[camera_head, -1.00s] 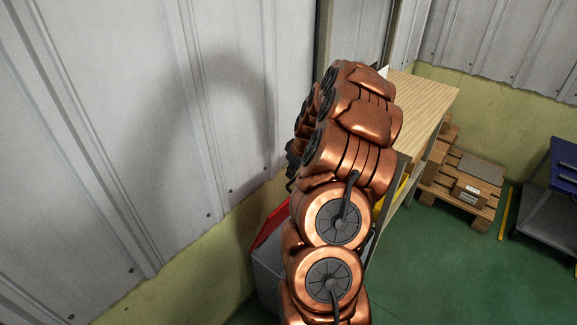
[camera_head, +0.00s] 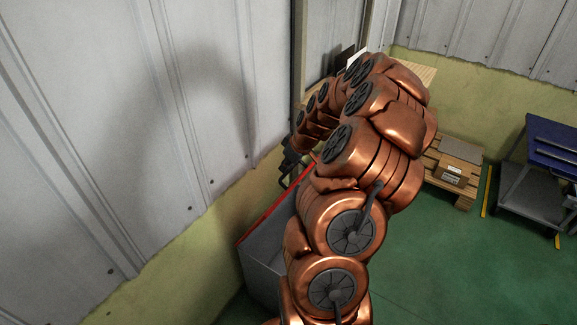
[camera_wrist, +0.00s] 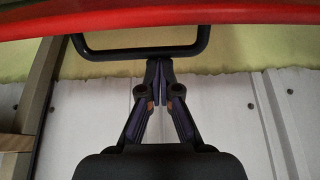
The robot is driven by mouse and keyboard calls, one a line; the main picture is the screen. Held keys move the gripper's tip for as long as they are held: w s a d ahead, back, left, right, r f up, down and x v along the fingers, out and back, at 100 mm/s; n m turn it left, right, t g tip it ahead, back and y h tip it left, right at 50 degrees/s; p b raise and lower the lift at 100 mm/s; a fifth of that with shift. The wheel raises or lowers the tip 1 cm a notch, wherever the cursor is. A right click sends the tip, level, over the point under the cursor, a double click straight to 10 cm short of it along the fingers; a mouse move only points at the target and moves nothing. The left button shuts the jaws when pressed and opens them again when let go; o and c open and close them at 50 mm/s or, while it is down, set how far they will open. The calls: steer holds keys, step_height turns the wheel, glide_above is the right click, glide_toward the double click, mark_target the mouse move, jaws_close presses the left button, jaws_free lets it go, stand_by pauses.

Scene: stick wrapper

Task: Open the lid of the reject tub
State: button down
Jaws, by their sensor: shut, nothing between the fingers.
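The reject tub (camera_head: 262,262) shows in the head view as a grey bin beside the wall, partly hidden behind my arm. Its red lid edge (camera_head: 262,217) runs along the wall side; how far the lid stands open I cannot tell. In the wrist view the red edge (camera_wrist: 200,16) crosses the top, with a black looped handle (camera_wrist: 195,47) attached. My gripper (camera_wrist: 159,65) is shut and empty, its tips at the handle's bar; whether they touch I cannot tell. In the head view my gripper (camera_head: 290,165) is small and dark near the wall.
The corrugated wall (camera_head: 110,130) is close on the left. A wooden worktop (camera_head: 418,72) is mostly hidden behind my arm. A pallet with a box (camera_head: 455,168) and a blue-topped cart (camera_head: 548,155) stand at the right. The green floor (camera_head: 450,270) between is clear.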

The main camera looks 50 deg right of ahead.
stand_by(0.3)
step_height(320, 180, up, 12)
steer(key=s+b, duration=0.1)
steer(key=shift+s+f+b, duration=0.15)
steer(key=shift+f+b, duration=0.05)
steer(key=shift+b, duration=0.2)
steer(key=shift+d, duration=0.1)
stand_by(0.4)
